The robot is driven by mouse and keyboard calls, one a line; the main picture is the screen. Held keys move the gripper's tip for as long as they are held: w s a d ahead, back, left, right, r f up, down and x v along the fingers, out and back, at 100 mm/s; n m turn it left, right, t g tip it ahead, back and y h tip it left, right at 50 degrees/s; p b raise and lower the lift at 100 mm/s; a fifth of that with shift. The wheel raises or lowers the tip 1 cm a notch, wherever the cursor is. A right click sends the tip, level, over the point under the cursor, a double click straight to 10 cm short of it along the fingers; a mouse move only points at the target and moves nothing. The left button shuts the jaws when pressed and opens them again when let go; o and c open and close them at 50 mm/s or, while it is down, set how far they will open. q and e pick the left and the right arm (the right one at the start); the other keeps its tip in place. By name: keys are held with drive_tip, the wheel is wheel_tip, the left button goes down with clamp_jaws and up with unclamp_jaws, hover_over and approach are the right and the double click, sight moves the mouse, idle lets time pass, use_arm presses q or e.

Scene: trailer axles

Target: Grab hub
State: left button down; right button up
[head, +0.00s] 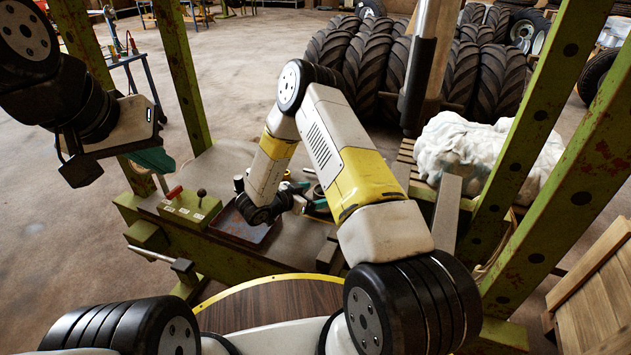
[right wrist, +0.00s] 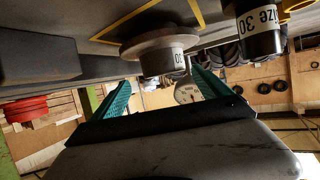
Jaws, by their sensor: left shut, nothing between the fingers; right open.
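A grey flanged hub (right wrist: 160,50) with a white label shows in the right wrist view, which is upside down, with the work surface at the top. My right gripper (right wrist: 160,80) is open, its two teal fingers on either side of the hub in the picture. The hub looks to be ahead of the fingers; I cannot tell whether they touch it. My left gripper (head: 155,160) is shut and empty, left of the bench.
A black cylinder marked size 30 (right wrist: 260,28) stands close beside the hub. The bench also holds a green lever box (head: 188,208) and a dark red tray (head: 243,226). Green posts (head: 183,75) frame the bench. A white wrapped bundle (head: 480,150) lies at the right.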

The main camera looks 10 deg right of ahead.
drive_tip(key=x, duration=0.5)
drive_tip(key=shift+w+a+f, duration=0.1)
drive_tip(key=shift+w+f, duration=0.15)
drive_tip(key=shift+w, duration=0.15)
drive_tip(key=shift+c, duration=0.2)
clamp_jaws()
drive_tip(key=shift+r, duration=0.2)
